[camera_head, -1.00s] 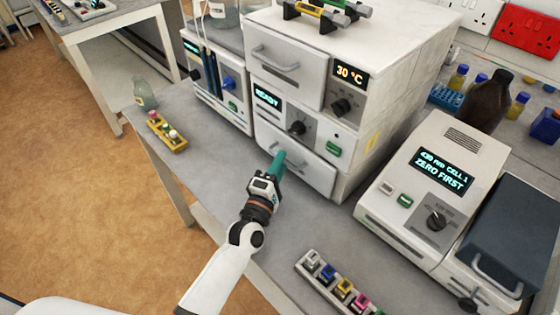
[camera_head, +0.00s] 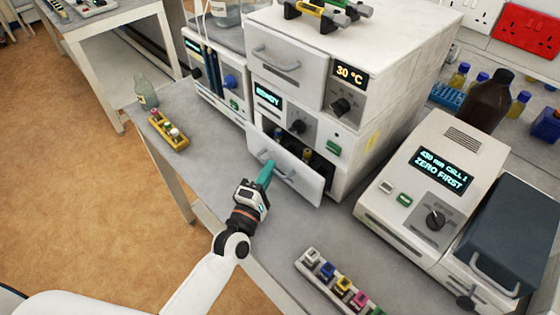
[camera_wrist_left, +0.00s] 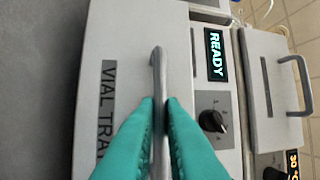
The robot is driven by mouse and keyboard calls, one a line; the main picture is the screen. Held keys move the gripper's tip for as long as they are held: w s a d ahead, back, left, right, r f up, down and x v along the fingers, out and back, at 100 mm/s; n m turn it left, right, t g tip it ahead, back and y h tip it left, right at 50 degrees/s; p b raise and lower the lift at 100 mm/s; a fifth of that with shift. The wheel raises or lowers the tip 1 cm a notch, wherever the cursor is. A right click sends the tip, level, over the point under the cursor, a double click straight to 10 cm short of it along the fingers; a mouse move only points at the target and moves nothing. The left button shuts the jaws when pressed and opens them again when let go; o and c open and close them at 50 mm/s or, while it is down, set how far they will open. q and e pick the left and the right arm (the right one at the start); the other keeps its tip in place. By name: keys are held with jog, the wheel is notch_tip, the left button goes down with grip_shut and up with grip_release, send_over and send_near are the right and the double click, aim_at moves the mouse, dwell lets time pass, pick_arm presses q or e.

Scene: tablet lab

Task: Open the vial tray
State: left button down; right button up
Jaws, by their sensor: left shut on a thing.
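The vial tray (camera_head: 308,184) is a white drawer at the bottom of the stacked instrument, and it stands partly pulled out. Dark slots and a few vials (camera_head: 306,155) show inside behind its front. My left gripper (camera_head: 267,170) is shut on the tray's grey bar handle (camera_head: 286,176). In the left wrist view the teal fingers (camera_wrist_left: 161,120) stand on both sides of the handle (camera_wrist_left: 158,75), beside a label reading "VIAL TRA", its end hidden by the fingers. My right gripper is not in view.
A spectrometer-like unit (camera_head: 425,190) stands to the right, with a rack of coloured-cap cells (camera_head: 340,285) in front. A yellow vial rack (camera_head: 168,131) and a glass bottle (camera_head: 146,93) stand at the left. Bare bench (camera_head: 222,165) lies left of the tray.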

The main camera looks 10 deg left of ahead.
pick_arm(q)
jog(key=s+a, duration=0.1)
jog(key=s, duration=0.1)
jog(key=s+a, duration=0.3)
jog(key=s, duration=0.1)
jog(key=shift+s+a, duration=0.15)
jog(key=shift+s, duration=0.15)
jog(key=c, duration=1.5)
grip_release()
jog(key=shift+c, duration=0.2)
jog(key=shift+w, duration=0.1)
jog(key=b+v, duration=0.4)
jog(key=v, duration=0.8)
